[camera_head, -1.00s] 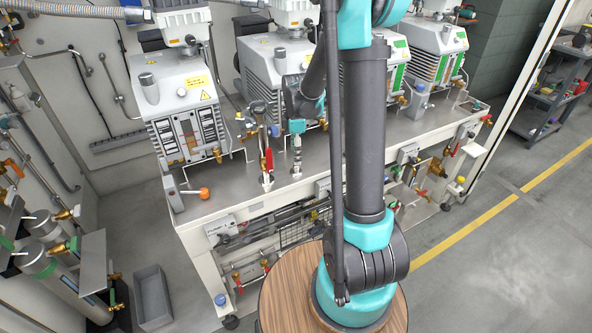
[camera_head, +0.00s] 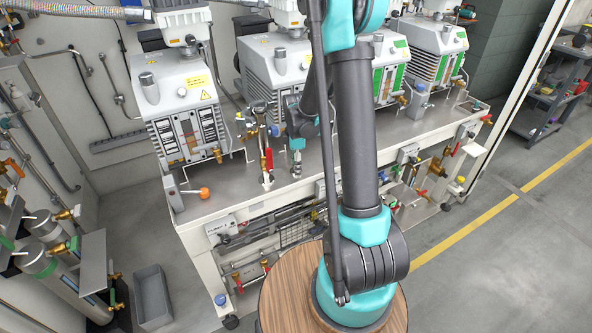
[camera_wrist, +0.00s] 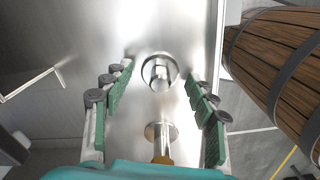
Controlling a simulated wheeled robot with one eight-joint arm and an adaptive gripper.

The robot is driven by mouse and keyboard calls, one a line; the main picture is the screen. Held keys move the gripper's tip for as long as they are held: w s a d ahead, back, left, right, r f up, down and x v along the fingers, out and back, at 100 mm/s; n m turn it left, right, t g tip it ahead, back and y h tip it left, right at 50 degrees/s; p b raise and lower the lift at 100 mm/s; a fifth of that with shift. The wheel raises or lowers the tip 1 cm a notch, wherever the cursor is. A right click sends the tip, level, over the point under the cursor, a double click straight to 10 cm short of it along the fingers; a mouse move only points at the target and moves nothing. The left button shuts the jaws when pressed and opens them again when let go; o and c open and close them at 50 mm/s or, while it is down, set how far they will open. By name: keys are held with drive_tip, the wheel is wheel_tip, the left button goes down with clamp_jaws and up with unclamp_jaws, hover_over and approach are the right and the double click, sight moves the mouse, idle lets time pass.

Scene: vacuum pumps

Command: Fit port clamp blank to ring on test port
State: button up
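My gripper (camera_wrist: 160,85) has its two green-padded fingers wide apart with no object visibly held. In the wrist view, a shiny metal fitting with a round collar (camera_wrist: 160,72) stands on the steel bench top, seen between the fingertips. A second round metal fitting (camera_wrist: 160,130) lies closer to the palm, with a brass-coloured part (camera_wrist: 163,158) beside it. In the head view, my gripper (camera_head: 298,143) is small and partly hidden, just above a metal fitting (camera_head: 297,165) on the bench. I cannot tell which fitting is the test port, or identify the port clamp blank.
A red-handled valve (camera_head: 267,158) stands left of my gripper. Several pumps (camera_head: 185,110) line the back of the bench (camera_head: 235,195). An orange knob (camera_head: 204,193) sits near its left front. Bare steel lies between the knob and valve. A grey bin (camera_head: 152,295) is on the floor.

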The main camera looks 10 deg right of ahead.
drive_tip(key=c, duration=1)
